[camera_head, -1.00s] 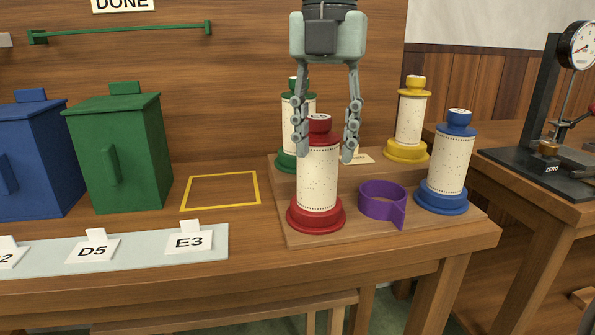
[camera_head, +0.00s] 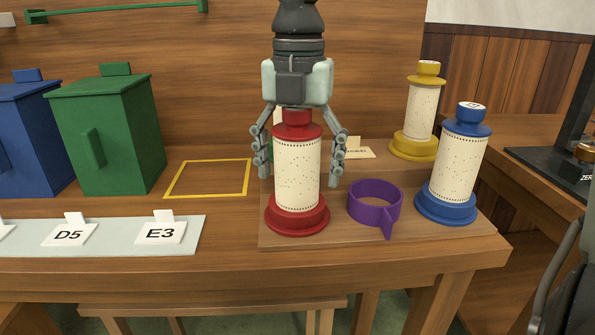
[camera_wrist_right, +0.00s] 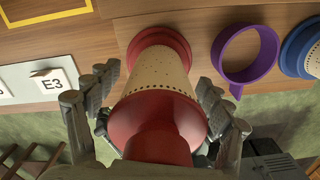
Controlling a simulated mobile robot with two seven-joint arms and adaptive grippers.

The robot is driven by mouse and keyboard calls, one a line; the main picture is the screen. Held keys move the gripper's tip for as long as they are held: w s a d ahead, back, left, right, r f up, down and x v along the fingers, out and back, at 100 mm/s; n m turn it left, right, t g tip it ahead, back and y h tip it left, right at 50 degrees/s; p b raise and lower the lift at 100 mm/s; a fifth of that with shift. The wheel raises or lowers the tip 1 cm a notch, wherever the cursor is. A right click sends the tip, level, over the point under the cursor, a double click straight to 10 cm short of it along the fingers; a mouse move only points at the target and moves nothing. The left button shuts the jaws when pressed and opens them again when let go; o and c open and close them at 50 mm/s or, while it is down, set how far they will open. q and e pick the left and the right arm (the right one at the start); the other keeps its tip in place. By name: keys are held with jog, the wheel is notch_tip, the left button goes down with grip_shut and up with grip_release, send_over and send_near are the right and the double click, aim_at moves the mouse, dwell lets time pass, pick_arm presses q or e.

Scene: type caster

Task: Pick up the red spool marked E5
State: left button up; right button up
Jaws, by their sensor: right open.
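The red spool (camera_head: 297,175) stands upright on a low wooden board, with a red base, a cream dotted middle and a red top. Its top mark is hidden under my gripper in the head view. My right gripper (camera_head: 299,170) is open and lowered from above, with one finger on each side of the spool. In the right wrist view the spool (camera_wrist_right: 158,78) lies between the two spread fingers (camera_wrist_right: 160,95), its red top close to the palm. I cannot tell whether the fingers touch it. My left gripper is not in view.
A purple ring (camera_head: 374,204) lies just right of the red spool. A blue spool (camera_head: 455,167) and a yellow spool (camera_head: 421,112) stand further right. A green spool behind is mostly hidden. Green (camera_head: 110,135) and blue (camera_head: 22,140) boxes and a label strip (camera_head: 110,240) are at left.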

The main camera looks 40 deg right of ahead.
jog(key=c, duration=1.4)
jog(key=shift+c, duration=0.6)
jog(key=shift+r, duration=0.2)
